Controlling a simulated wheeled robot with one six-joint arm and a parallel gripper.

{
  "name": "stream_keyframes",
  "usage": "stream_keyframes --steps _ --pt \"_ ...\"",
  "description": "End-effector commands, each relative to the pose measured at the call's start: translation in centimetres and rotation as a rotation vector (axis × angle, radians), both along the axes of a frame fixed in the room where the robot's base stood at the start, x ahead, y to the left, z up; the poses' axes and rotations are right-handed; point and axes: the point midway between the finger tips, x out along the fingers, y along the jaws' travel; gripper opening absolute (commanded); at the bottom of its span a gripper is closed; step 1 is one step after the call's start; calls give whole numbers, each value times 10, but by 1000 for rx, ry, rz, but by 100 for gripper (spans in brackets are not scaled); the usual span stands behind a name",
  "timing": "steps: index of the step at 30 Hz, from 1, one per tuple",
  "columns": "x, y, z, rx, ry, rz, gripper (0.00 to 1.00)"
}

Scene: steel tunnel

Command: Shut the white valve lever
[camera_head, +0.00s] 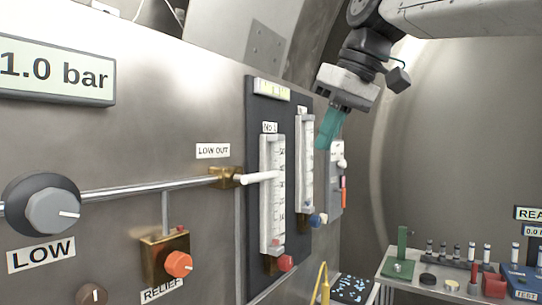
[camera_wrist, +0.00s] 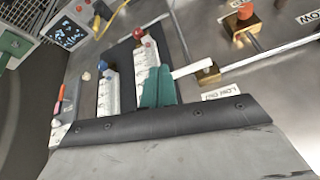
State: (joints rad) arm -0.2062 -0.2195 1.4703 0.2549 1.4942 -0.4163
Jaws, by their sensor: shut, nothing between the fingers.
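The white valve lever (camera_head: 260,177) sticks out to the right from a brass valve body (camera_head: 226,177) under the LOW OUT label. It lies roughly in line with the steel pipe that enters the valve from the left. The lever also shows in the wrist view (camera_wrist: 192,70), with its brass body (camera_wrist: 207,76) beside it. My gripper (camera_head: 327,130) has teal fingers, shut together and empty, up and to the right of the lever, apart from it. In the wrist view the fingers (camera_wrist: 157,86) appear in front of a flow tube, left of the lever.
Two flow tubes on a dark panel (camera_head: 254,120) stand beside the lever. A relief valve with an orange knob (camera_head: 178,263) and a grey LOW knob (camera_head: 52,210) are on the wall. A bench (camera_head: 440,285) with small items stands at lower right.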

Motion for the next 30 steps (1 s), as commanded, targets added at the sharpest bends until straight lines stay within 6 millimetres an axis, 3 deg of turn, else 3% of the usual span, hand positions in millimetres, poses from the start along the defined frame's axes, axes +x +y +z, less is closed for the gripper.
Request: stream_keyframes --steps 1,3,6,10,23,30 --pt "13 15 22 13 -30 56 0" --pt "23 30 45 25 -67 122 0" --pt "31 45 68 35 -104 190 0" --pt "34 54 81 42 -128 232 0" --pt "35 56 81 44 -132 236 0" --pt "47 72 51 43 -130 237 0"
